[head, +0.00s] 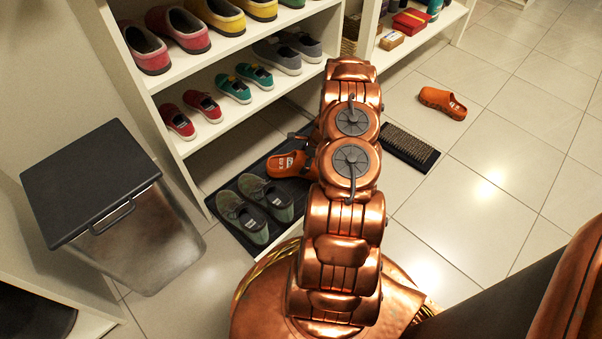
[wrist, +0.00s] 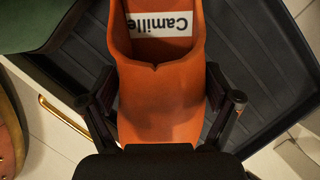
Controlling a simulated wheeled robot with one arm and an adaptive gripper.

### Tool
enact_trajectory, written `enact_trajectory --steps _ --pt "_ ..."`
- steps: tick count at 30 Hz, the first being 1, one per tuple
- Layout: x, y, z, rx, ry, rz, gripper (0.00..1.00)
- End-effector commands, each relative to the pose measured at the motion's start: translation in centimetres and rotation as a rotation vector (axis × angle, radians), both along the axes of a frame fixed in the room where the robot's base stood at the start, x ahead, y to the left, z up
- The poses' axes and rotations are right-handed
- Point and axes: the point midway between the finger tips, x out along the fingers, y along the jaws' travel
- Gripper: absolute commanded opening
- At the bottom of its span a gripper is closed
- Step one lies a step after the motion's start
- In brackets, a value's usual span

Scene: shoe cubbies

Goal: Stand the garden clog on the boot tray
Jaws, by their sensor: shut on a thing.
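An orange garden clog (head: 288,165) with a white label is at the boot tray, left of my arm in the head view. In the wrist view the clog (wrist: 160,85) fills the middle, its label reading "Camille". My gripper (wrist: 163,103) is shut on it, with one finger on each side. I cannot tell whether the sole touches the tray. My arm hides part of the clog and tray.
A pair of grey-green shoes (head: 243,209) stands on the tray's near left part. Another orange clog (head: 442,102) lies on the floor at right, beyond a bristle mat (head: 409,147). A shelf (head: 205,150) of shoes stands behind, a lidded bin (head: 135,235) at left.

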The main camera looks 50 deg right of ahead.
Motion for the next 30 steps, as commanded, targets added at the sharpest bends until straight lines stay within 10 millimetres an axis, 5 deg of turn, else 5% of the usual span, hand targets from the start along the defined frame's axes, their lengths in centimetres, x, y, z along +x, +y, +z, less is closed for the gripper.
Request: enact_trajectory --steps 12,25,26,30 --pt "0.0 0.2 -4.8 0.004 0.001 0.004 0.48" --pt "0.2 0.3 -5.1 0.002 -0.001 0.005 0.48" --pt "0.1 0.2 -5.1 0.002 -0.001 0.005 0.92" --pt "0.1 0.2 -5.1 0.002 -0.001 0.005 1.00"
